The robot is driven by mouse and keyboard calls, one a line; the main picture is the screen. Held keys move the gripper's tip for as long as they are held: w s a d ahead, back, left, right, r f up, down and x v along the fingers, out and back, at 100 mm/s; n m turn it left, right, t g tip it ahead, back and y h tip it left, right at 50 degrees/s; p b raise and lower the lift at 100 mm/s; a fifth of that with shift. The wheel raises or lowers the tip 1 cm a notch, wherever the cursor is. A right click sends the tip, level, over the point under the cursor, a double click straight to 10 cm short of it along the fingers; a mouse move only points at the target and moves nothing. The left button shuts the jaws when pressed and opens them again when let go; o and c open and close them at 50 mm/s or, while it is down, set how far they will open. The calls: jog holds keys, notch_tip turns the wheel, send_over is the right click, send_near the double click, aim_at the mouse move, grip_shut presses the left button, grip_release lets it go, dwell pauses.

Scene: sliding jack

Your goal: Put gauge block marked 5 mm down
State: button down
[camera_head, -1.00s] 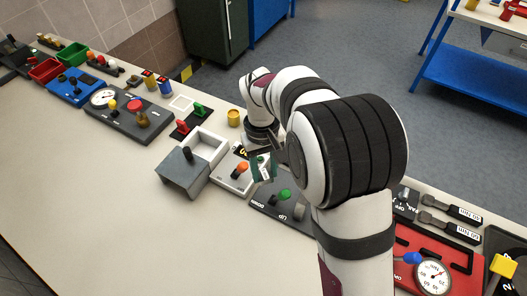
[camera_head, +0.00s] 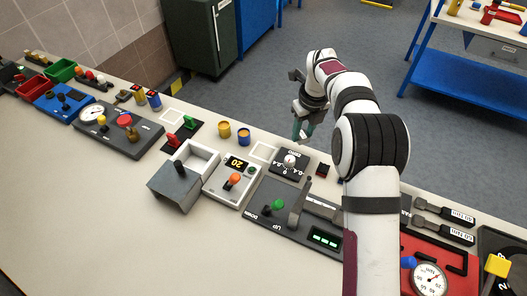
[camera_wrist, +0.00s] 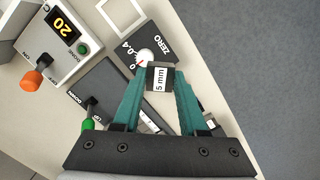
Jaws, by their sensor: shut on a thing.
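The gauge block (camera_wrist: 160,78) is a dark block with a white label reading 5 mm. It is between the teal fingertips of my gripper (camera_wrist: 161,84) in the wrist view, and both fingers are shut on it. In the head view my gripper (camera_head: 304,128) is over the back edge of the bench, behind the dial box marked ZERO (camera_head: 290,162). The block is too small to make out there. In the wrist view the block overlaps the edge of the ZERO box (camera_wrist: 150,45); I cannot tell its height above it.
The jack panel (camera_head: 266,228) with UP and DOWN marks and a green knob (camera_head: 278,204) is in front. Left of it is a box with an orange knob (camera_head: 234,180) and a display reading 20. A white square outline (camera_head: 262,151) is bare.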

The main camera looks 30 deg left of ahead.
jog(key=shift+w+a+f+m, duration=0.15)
jog(key=shift+a+f+m, duration=0.05)
jog(key=shift+a+m, duration=0.1)
send_over(263, 151)
jog(key=f, duration=0.6)
jog(key=shift+s+d+f, duration=0.25)
jog(key=shift+f, duration=2.05)
jog(key=shift+c, duration=2.2)
grip_release()
jog(key=shift+f, duration=0.15)
